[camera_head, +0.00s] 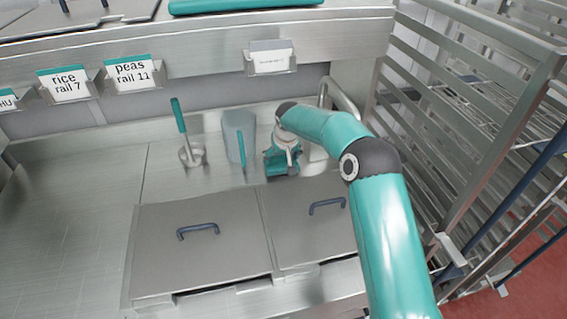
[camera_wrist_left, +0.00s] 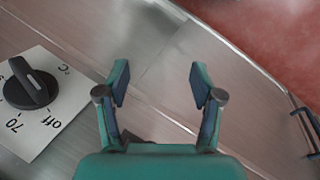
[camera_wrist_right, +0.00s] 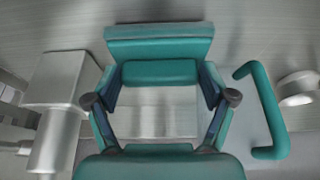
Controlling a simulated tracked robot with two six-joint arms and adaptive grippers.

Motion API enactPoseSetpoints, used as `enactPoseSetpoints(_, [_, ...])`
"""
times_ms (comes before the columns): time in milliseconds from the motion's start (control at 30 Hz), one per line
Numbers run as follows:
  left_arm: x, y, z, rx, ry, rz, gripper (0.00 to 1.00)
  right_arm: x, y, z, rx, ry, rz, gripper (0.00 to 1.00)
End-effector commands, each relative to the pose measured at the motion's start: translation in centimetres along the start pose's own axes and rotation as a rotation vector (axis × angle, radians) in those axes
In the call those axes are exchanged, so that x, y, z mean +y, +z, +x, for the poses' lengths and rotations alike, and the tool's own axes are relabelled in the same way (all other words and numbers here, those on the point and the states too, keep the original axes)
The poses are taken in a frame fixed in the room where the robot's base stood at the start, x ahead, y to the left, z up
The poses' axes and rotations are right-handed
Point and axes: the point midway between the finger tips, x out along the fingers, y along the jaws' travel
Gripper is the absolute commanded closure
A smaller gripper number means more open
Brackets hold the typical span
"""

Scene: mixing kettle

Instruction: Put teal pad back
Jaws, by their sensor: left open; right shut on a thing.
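The teal pad (camera_wrist_right: 160,45) shows in the right wrist view as a wide teal piece with a narrower grip part. My right gripper (camera_wrist_right: 160,78) is shut on that grip part, one finger at each end. In the head view my right gripper (camera_head: 282,160) is at the back of the steel counter, beside the grey jug; the arm partly hides this area, and I cannot clearly tell pad from gripper there. My left gripper (camera_wrist_left: 158,80) is open and empty, above a steel surface in the left wrist view. It is not in the head view.
A grey jug (camera_head: 238,130) and a teal-handled tool (camera_head: 180,120) stand at the back. A curved steel pipe (camera_head: 345,98) is behind my right arm. Two lids (camera_head: 200,250) (camera_head: 310,220) with dark handles lie in front. A rack (camera_head: 470,120) stands right. A knob (camera_wrist_left: 30,85) is near my left gripper.

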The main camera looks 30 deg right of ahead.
Motion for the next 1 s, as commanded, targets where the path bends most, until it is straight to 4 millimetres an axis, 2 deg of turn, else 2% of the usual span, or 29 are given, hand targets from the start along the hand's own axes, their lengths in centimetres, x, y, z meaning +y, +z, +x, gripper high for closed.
enactPoseSetpoints(67, [-0.25, 0.00, 0.70, 0.000, 0.000, 0.000, 0.34, -0.36, 0.37, 1.08, 0.001, -0.002, -0.005, 0.50])
enactPoseSetpoints(433, [-0.30, -0.01, 0.84, 0.000, 0.000, 0.000, 0.34, -0.80, 0.36, 1.44, 0.001, -0.005, -0.011, 0.50])
enactPoseSetpoints(467, [-0.27, -0.01, 0.76, 0.000, 0.000, 0.000, 0.34, -0.81, 0.33, 1.36, 0.001, -0.005, -0.011, 0.14])
enactPoseSetpoints(533, [-0.25, -0.01, 0.70, 0.000, 0.000, 0.000, 0.34, -0.82, 0.31, 1.31, 0.000, -0.005, -0.011, 0.03])
enactPoseSetpoints(567, [-0.25, -0.01, 0.70, 0.000, 0.000, 0.000, 0.34, -0.83, 0.31, 1.31, 0.000, -0.005, -0.011, 0.00])
enactPoseSetpoints(1000, [-0.16, -0.01, 0.45, 0.000, 0.000, 0.000, 0.34, -0.87, 0.16, 0.80, 0.001, -0.005, -0.012, 0.00])
